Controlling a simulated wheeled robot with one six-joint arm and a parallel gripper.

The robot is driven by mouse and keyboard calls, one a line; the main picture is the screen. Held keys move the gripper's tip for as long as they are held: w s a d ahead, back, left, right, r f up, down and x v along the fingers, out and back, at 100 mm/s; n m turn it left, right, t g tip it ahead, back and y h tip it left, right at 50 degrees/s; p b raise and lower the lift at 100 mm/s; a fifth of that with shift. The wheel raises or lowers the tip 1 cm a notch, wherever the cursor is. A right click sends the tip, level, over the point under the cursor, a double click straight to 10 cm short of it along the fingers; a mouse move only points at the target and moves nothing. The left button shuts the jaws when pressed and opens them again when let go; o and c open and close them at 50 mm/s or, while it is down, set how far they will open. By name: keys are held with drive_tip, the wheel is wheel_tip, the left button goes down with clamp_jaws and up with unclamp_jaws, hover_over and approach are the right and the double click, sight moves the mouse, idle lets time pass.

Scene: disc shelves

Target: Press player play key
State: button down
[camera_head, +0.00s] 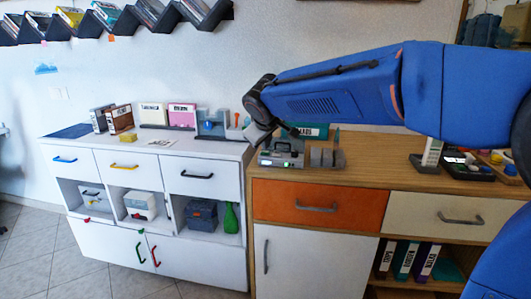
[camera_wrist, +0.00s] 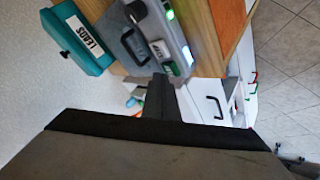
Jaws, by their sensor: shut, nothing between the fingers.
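The player (camera_head: 281,158) is a grey box on the left end of the wooden cabinet top, with a small green light on its front. In the wrist view the player (camera_wrist: 152,22) shows at the top, with green and white lit spots and a small label along one face. The key lettering is too small to read.
A teal box labelled LEADS (camera_wrist: 82,38) lies beside the player. A grey rack (camera_head: 326,157) stands to its right. A white cabinet (camera_head: 150,148) with boxes on top adjoins on the left.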

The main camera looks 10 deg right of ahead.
sight(266, 153)
drive_tip(key=shift+r, duration=0.4)
drive_tip(key=shift+r, duration=0.15)
wheel_tip(266, 153, up, 5)
drive_tip(key=shift+f, duration=0.15)
idle(0.5)
idle(0.4)
drive_tip(key=s+d+f+m+g, duration=0.15)
drive_tip(key=s+d+f, duration=0.25)
drive_tip(key=s+d, duration=0.55)
drive_tip(key=s+d+f+m+g, duration=0.1)
drive_tip(key=s+d+f+m, duration=0.1)
drive_tip(key=s+f, duration=0.4)
drive_tip(key=s+d+f+m+g, duration=0.1)
drive_tip(key=s+d+f, duration=0.3)
drive_tip(key=s, duration=1)
drive_tip(key=s+d+f+m+g+y, duration=0.1)
drive_tip(key=s+d+f+m, duration=0.2)
drive_tip(key=s+f, duration=0.6)
drive_tip(key=shift+s, duration=0.85)
